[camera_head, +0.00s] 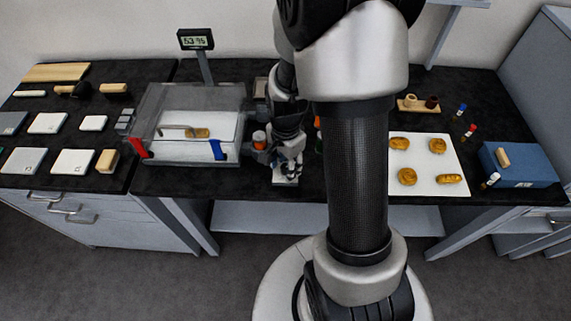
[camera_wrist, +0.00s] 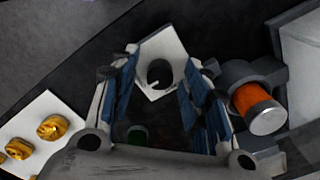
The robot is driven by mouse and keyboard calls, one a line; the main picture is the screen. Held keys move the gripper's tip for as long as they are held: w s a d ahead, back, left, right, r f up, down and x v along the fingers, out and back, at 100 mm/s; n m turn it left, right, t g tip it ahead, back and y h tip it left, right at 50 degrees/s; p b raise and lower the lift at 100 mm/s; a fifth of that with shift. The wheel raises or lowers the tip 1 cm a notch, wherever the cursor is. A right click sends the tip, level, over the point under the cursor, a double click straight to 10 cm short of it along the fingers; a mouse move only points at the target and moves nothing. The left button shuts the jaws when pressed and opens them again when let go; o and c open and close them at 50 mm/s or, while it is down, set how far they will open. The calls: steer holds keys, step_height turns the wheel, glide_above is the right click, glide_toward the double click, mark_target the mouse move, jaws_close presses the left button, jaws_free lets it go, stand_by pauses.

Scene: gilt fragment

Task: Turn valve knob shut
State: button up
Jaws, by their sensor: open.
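My gripper (camera_head: 287,170) is open and points down at the front edge of the middle bench, right of the clear case. In the wrist view, the space between its fingers (camera_wrist: 160,84) frames a small white plate (camera_wrist: 175,46) with a dark round spot (camera_wrist: 160,71), which looks like the valve knob. A thin pale bar lies at the spot's lower edge. Whether the fingers touch it cannot be told. In the head view the plate (camera_head: 285,181) shows under the fingertips, and the knob is hidden by my gripper.
An orange cylinder (camera_wrist: 254,101) with a silver cap sits in a grey fitting close beside my gripper; it also shows in the head view (camera_head: 259,136). The clear case (camera_head: 190,97) stands left. A white board (camera_head: 422,165) with gilt pieces and a blue box (camera_head: 520,165) are right.

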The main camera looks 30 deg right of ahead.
steer(key=shift+c, duration=0.4)
jaws_close()
steer(key=shift+n, duration=0.4)
steer(key=n+p, duration=0.1)
steer(key=n, duration=0.2)
steer(key=shift+n, duration=0.4)
steer(key=n, duration=0.4)
steer(key=shift+p, duration=0.3)
steer(key=n, duration=0.9)
steer(key=shift+p, duration=0.35)
steer(key=shift+n, duration=0.3)
